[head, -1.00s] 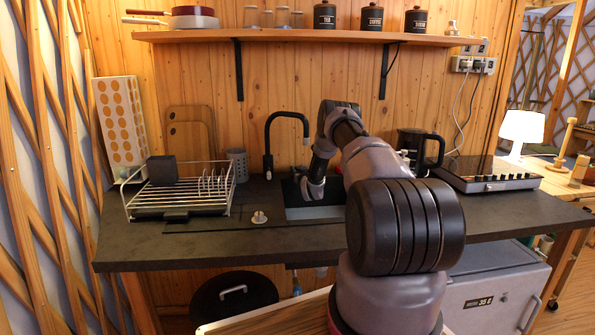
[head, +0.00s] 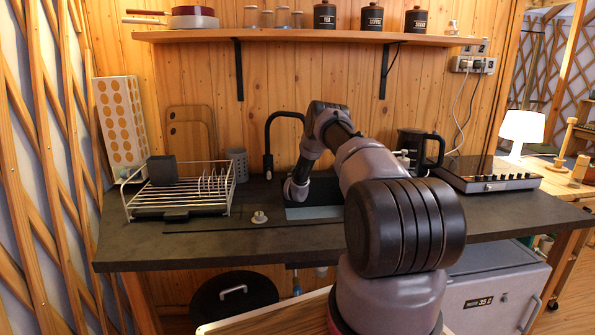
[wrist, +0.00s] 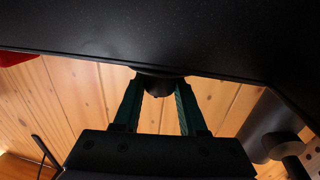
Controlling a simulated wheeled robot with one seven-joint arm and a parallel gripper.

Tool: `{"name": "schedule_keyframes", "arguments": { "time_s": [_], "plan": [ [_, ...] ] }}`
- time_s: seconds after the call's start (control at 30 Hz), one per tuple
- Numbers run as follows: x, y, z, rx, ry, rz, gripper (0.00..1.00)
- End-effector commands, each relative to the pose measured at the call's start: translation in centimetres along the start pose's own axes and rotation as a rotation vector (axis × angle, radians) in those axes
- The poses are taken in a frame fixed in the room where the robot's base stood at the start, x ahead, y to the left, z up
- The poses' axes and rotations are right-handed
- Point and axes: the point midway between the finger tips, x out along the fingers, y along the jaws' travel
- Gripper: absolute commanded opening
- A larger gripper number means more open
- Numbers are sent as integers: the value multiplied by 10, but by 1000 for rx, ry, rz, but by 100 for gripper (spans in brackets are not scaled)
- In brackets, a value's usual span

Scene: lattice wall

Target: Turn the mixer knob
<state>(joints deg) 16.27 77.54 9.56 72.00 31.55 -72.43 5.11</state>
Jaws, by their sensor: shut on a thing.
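The black tap (head: 268,143) stands at the back of the counter behind the sink (head: 314,213), its spout bending to the right. My gripper (head: 286,194) is low beside the tap's base, at the sink's left end; its fingers are hard to make out there. In the wrist view my gripper (wrist: 159,90) has its two green fingers on either side of a dark rounded piece, the mixer knob (wrist: 157,87), and is shut on it. A gap shows between the fingers below the knob. In the head view I cannot make out the knob.
A wire dish rack (head: 180,190) stands left of the sink. A dark kettle (head: 420,150) and a hob (head: 485,173) are to the right. A shelf (head: 310,38) runs above. The counter (head: 140,240) is clear along its front left.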

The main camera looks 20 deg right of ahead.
Motion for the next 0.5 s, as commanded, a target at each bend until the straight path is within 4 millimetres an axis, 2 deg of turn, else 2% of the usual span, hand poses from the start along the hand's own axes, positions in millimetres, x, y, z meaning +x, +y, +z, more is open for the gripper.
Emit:
{"name": "schedule_keyframes", "arguments": {
  "time_s": [0.03, 0.07, 0.1, 0.13, 0.5],
  "plan": [
    [-1, 0, 2, -1, -2, -1, 0],
    [-1, 0, 2, 0, -2, -1, 52],
    [-1, 0, 1, 0, -2, -1, 68],
    [-1, 0, 1, 0, -2, -1, 71],
    [0, 0, -5, 0, 1, -1, 71]
  ]
}}
